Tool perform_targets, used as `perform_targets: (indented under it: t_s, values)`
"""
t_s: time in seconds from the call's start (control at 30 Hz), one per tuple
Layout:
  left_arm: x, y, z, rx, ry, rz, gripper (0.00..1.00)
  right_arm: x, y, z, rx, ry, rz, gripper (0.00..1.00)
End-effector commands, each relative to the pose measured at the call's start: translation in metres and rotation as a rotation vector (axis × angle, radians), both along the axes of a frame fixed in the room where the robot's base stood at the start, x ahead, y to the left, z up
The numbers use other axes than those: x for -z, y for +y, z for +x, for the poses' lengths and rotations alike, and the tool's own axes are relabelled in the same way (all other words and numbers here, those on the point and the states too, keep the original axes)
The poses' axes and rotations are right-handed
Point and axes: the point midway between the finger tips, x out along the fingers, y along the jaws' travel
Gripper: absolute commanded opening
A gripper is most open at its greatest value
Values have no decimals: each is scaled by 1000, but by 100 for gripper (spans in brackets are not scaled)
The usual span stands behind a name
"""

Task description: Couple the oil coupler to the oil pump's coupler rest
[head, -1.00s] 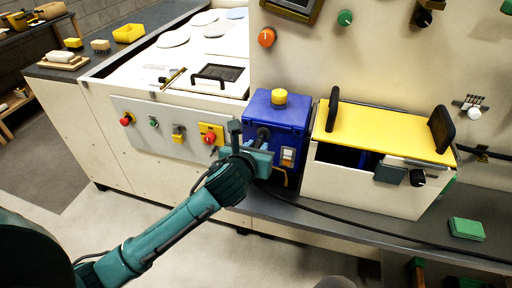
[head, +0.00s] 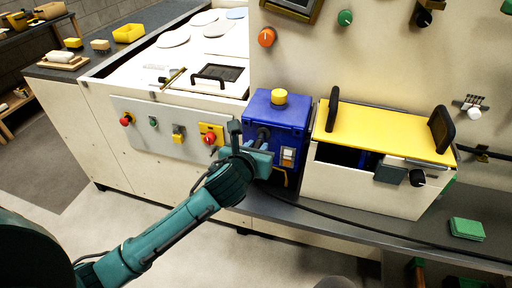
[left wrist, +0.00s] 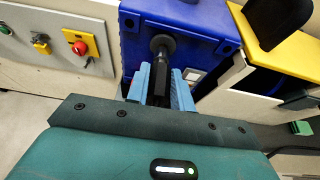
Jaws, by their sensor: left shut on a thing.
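The oil pump is a blue box (head: 284,117) with a yellow cap, on the grey bench; its front face also shows in the left wrist view (left wrist: 205,48). My left gripper (head: 262,150) is at the pump's front. In the left wrist view its light-blue fingers (left wrist: 159,85) are shut on the black oil coupler (left wrist: 158,88). The coupler points at a round black fitting (left wrist: 162,44) on the pump face, seemingly the coupler rest. The coupler's tip meets or overlaps this fitting in view; I cannot tell whether it is seated. My right gripper is not in view.
A white hopper box with a yellow lid (head: 390,131) and black handles stands right of the pump. A black hose (head: 350,228) runs along the bench. A panel with red knobs (head: 165,128) is to the left. A green block (head: 467,229) lies at the right.

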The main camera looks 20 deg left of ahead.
Motion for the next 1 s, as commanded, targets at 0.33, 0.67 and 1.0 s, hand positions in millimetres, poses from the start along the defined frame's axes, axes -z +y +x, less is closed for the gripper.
perform_targets:
  t_s: [0.33, 0.67, 1.0]
  values:
    - [1, 0, -11, 0, 3, 3, 0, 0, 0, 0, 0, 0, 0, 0]
    - [1, 0, -20, 0, 1, 1, 0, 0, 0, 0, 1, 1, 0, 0]
    - [0, 0, -29, 0, 1, 0, 0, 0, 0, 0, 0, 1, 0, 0]
